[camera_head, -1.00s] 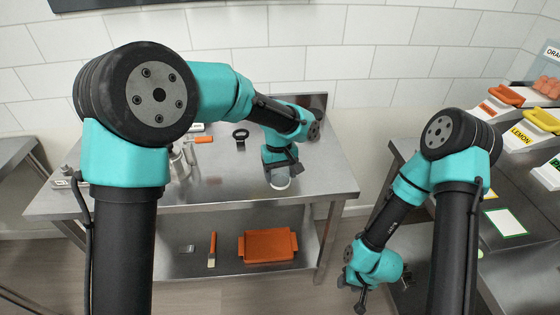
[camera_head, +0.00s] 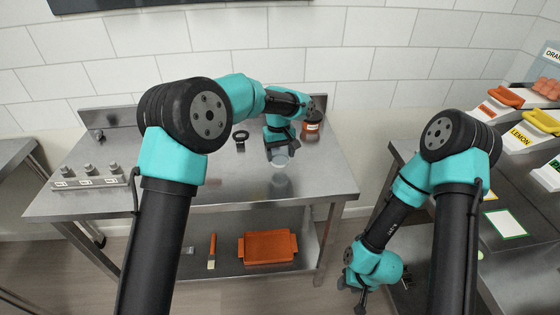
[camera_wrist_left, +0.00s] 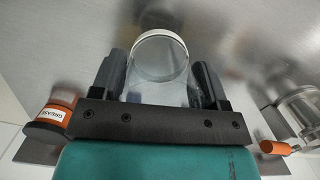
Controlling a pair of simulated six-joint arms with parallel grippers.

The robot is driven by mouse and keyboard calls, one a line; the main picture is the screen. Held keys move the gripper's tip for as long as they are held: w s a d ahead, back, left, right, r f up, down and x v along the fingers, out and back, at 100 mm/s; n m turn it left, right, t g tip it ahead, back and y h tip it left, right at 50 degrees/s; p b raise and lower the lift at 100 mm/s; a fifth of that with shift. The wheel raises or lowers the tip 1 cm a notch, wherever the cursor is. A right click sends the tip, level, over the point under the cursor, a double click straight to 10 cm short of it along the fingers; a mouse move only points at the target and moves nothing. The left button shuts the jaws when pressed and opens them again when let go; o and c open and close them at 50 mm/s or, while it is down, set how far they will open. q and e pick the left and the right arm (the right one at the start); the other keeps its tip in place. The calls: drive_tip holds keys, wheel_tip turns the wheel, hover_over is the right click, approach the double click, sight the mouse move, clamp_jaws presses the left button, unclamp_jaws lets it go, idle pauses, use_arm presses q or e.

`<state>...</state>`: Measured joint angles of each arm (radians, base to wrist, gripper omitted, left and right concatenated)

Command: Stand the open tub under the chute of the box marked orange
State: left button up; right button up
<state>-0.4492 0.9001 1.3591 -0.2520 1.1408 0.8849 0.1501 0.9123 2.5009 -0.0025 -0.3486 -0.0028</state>
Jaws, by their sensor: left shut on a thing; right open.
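The tub is clear with a whitish rim and hangs below my left gripper (camera_head: 279,148) over the left steel table; the tub (camera_head: 280,158) seems raised off the top, with a reflection beneath. In the left wrist view the tub (camera_wrist_left: 158,58) sits between both fingers of the left gripper (camera_wrist_left: 160,82), which is shut on it. At the right edge, a sign (camera_head: 552,54) reading "ORAN" is cut off above orange pieces. A white box (camera_head: 492,108) with an orange handle stands below it; its label is unclear. My right gripper (camera_head: 363,298) is low between the tables, open and empty.
A box marked LEMON (camera_head: 522,136) and one with a green label (camera_head: 555,163) stand in the row. A grease jar (camera_head: 311,127) is close behind my left gripper. A black loop tool (camera_head: 241,138) and a valve block (camera_head: 88,178) are on the left table (camera_head: 220,180).

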sight(280, 161)
use_arm(q)
drive_tip(key=shift+f, duration=1.75)
drive_tip(key=shift+f, duration=0.2)
drive_tip(key=o, duration=1.3)
drive_tip(key=shift+r, duration=0.1)
drive_tip(key=r, duration=0.4)
drive_tip(key=w+r, duration=0.1)
drive_tip(key=r, duration=0.7)
drive_tip(key=shift+w+a, duration=0.2)
